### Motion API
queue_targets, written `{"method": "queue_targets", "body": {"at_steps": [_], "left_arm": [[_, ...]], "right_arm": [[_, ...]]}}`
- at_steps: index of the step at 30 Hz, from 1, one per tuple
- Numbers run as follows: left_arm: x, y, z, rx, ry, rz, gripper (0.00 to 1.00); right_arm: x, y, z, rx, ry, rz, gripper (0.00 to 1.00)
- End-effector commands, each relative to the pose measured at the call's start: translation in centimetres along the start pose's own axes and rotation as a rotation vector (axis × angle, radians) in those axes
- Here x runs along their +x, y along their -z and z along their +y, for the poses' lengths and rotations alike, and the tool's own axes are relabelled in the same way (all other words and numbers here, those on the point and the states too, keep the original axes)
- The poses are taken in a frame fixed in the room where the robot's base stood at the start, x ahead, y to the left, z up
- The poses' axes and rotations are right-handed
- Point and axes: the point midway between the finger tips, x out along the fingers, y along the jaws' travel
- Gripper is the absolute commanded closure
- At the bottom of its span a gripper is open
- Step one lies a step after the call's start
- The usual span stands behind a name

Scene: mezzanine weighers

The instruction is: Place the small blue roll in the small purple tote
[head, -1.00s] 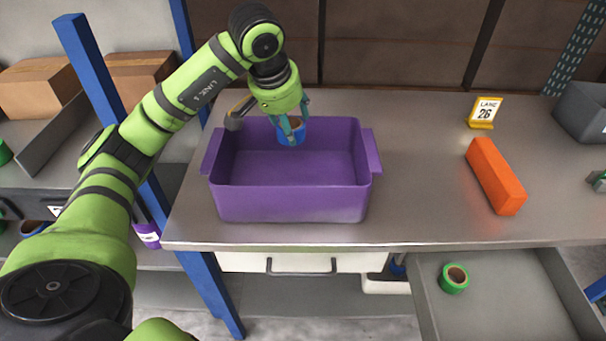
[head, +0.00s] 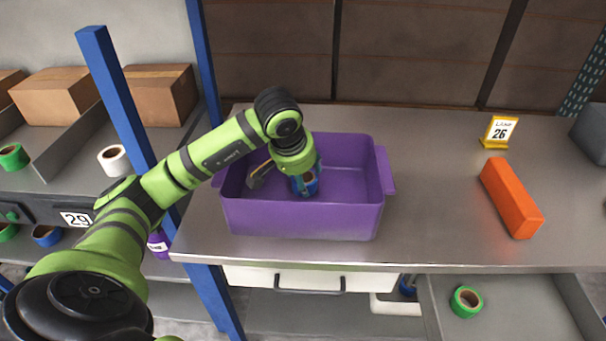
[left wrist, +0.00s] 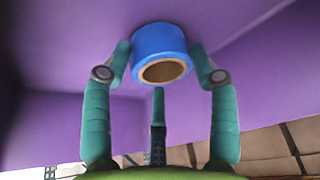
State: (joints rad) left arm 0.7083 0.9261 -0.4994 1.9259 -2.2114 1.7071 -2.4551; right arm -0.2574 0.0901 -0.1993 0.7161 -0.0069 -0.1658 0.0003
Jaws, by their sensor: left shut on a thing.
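The small blue roll (head: 307,184) is between the fingers of my left gripper (head: 305,182), inside the purple tote (head: 300,217) on the steel bench. I cannot tell whether the roll touches the tote floor. My right gripper is not in view.
An orange block (head: 511,197) and a yellow lane 26 sign (head: 498,132) stand right of the tote. A green roll (head: 466,301) lies in the open drawer (head: 520,310). A blue post (head: 120,100) stands left. Bench space between tote and block is clear.

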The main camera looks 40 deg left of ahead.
Motion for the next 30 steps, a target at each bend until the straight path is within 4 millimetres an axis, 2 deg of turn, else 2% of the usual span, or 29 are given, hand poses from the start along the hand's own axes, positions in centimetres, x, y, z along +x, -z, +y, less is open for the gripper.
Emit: {"method": "queue_targets", "body": {"at_steps": [6, 7, 8, 22, 26, 30], "left_arm": [[0.2, -0.1, 0.0, 0.0, 0.0, 0.0, 0.74], [0.2, -0.1, 0.0, -0.001, 0.0, 0.0, 0.29], [0.2, -0.1, 0.0, -0.001, 0.0, 0.0, 0.17], [-0.4, 0.1, 0.0, 0.0, 0.001, 0.001, 0.17], [-2.5, 0.2, -0.1, 0.0, 0.003, 0.006, 0.17], [-5.7, 0.2, -0.1, 0.001, 0.002, 0.007, 0.17]], "right_arm": [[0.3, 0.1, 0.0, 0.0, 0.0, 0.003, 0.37], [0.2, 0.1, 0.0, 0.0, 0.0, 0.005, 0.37], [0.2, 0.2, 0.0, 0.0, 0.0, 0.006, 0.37], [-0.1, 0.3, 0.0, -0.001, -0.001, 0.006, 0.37], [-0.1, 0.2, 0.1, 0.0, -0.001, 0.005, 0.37], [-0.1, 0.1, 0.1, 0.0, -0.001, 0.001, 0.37]]}}
